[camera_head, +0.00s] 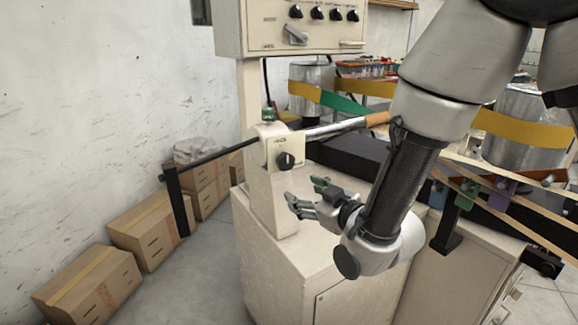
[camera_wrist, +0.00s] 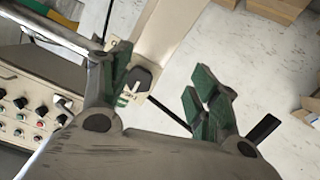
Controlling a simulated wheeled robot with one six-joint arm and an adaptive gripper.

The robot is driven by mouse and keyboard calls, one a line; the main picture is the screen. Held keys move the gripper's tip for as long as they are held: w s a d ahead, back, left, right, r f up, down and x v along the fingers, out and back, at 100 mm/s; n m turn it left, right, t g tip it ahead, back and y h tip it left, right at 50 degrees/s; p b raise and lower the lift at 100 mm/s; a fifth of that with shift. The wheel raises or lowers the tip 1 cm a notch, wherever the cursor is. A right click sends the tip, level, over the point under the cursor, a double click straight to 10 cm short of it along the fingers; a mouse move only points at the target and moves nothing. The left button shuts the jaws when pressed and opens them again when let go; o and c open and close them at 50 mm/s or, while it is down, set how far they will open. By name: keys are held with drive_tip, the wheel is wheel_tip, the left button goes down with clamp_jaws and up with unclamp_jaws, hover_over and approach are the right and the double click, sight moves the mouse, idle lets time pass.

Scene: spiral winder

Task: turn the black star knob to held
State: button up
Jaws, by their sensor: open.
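The black star knob (camera_head: 286,160) sits on a small cream box on the winder's upright post. In the wrist view the black knob (camera_wrist: 138,80) shows between the two fingers, closer to the left one, with a pale pointer or label edge beside it. My gripper (camera_head: 304,193) is open and empty, with its green-padded fingers below and to the right of the knob. It also shows open in the wrist view (camera_wrist: 162,82). The gripper appears apart from the knob. The knob's marked positions are too small to read.
A control panel (camera_head: 300,27) with several small black knobs and a lever stands above. A metal rod (camera_head: 335,127) runs right from the post, and a black bar reaches left. Cardboard boxes (camera_head: 150,229) line the wall at left. Cream cabinets stand below my arm.

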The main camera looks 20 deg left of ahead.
sight(287, 162)
drive_tip(key=shift+t+y, duration=0.7)
drive_tip(key=shift+t, duration=0.1)
drive_tip(key=w+a+r, duration=0.1)
drive_tip(key=w+a, duration=0.1)
drive_tip(key=w+a+r, duration=0.1)
drive_tip(key=a+r, duration=0.1)
drive_tip(key=w+a+r, duration=0.1)
drive_tip(key=w+a, duration=0.1)
drive_tip(key=shift+w+r, duration=0.2)
drive_tip(key=shift+w, duration=0.15)
drive_tip(key=c, duration=1)
